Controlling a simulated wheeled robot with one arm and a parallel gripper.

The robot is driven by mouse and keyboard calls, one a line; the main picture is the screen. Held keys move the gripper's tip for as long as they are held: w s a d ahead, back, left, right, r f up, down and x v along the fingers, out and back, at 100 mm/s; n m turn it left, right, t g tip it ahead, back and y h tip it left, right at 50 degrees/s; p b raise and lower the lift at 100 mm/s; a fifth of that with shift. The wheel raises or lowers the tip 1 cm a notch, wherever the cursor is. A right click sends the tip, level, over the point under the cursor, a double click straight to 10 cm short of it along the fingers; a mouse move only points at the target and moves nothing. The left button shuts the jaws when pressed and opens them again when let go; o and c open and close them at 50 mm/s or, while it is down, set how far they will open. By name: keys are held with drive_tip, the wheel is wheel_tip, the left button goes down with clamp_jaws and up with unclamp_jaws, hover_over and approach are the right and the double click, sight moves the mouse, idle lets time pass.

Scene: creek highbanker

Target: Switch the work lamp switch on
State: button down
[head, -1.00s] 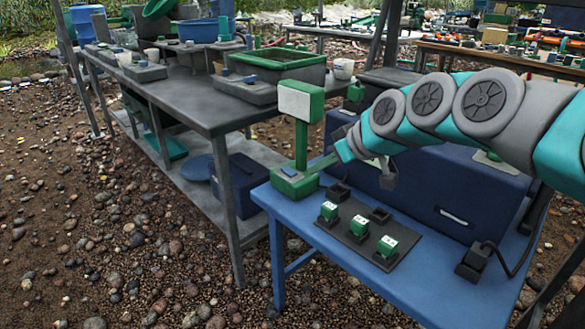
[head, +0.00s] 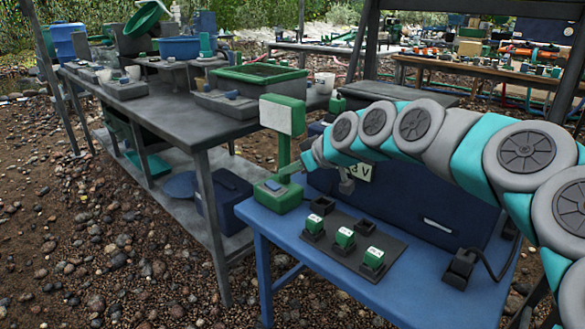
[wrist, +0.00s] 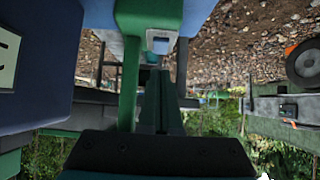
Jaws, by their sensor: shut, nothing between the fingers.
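The work lamp stands on the far left corner of the blue table. It has a pale panel in a green head (head: 283,114), a green post (head: 284,150) and a green base (head: 277,198). A bluish switch (head: 273,185) is on top of the base. The switch also shows in the wrist view (wrist: 160,41), beyond my fingers, with the post beside them. My gripper (head: 291,170) is shut and empty, close to the post and just above the base. I cannot tell whether it touches the switch or which way the switch is set.
A dark tray (head: 350,268) with several small green-and-white blocks lies on the blue table (head: 395,300). A large dark blue case (head: 400,205) stands behind it. A grey bench (head: 190,115) with tubs is at the left. Stony ground (head: 90,250) is open at lower left.

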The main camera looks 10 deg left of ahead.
sight(274, 185)
drive_tip(key=shift+x, duration=3.05)
drive_tip(key=shift+w+f+h+p, duration=0.1)
drive_tip(key=shift+h+p, duration=0.2)
drive_tip(key=shift+p, duration=0.1)
drive_tip(key=shift+a+f, duration=0.1)
drive_tip(key=shift+f, duration=0.1)
drive_tip(key=shift+s+d+f+b, duration=0.25)
drive_tip(key=shift+s+d+b, duration=0.3)
drive_tip(key=shift+d+b, duration=0.1)
drive_tip(key=shift+s+d+g, duration=0.1)
drive_tip(key=shift+d+g, duration=0.05)
drive_tip(key=shift+g, duration=0.15)
